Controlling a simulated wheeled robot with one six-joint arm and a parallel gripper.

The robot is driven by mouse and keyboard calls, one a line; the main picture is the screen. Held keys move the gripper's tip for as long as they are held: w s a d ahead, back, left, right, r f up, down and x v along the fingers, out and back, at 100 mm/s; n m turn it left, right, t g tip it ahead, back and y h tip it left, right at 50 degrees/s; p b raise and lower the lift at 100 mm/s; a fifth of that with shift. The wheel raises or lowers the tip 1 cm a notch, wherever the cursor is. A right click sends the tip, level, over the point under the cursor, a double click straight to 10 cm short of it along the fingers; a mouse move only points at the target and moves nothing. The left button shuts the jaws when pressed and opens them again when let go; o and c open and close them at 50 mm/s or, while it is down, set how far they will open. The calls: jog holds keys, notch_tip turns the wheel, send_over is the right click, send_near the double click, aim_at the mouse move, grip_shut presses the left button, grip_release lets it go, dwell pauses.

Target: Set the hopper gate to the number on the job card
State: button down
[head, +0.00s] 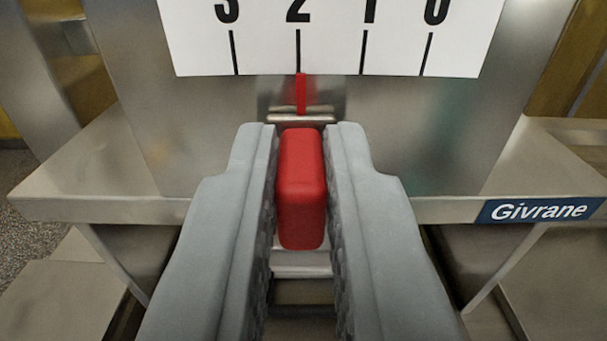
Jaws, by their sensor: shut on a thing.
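My gripper (301,190) is shut on the red handle (301,165) of the hopper gate, one grey finger on each side of it. A thin red pointer (301,94) stands above the handle on a metal slider (301,118). A white scale plate (330,40) above shows 3, 2, 1 and 0 from left to right, each over a black line. The pointer's tip meets the lower end of the line under 2, very slightly to its right. The tops of the numbers are cut off. The job card is not in view.
A metal panel (420,140) stands behind the handle. A metal ledge (100,208) runs across below it on both sides of my gripper. A blue label reading "Givrane" (538,210) is on the ledge's right front. Speckled floor (30,225) shows at far left.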

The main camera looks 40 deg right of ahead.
jog(key=shift+w+a, duration=0.7)
jog(key=shift+a, duration=0.3)
jog(key=c, duration=1.4)
grip_release()
jog(key=shift+w+a, duration=0.1)
jog(key=shift+c, duration=0.2)
jog(key=v, duration=1.7)
jog(key=shift+s, duration=0.2)
jog(key=shift+a, duration=0.1)
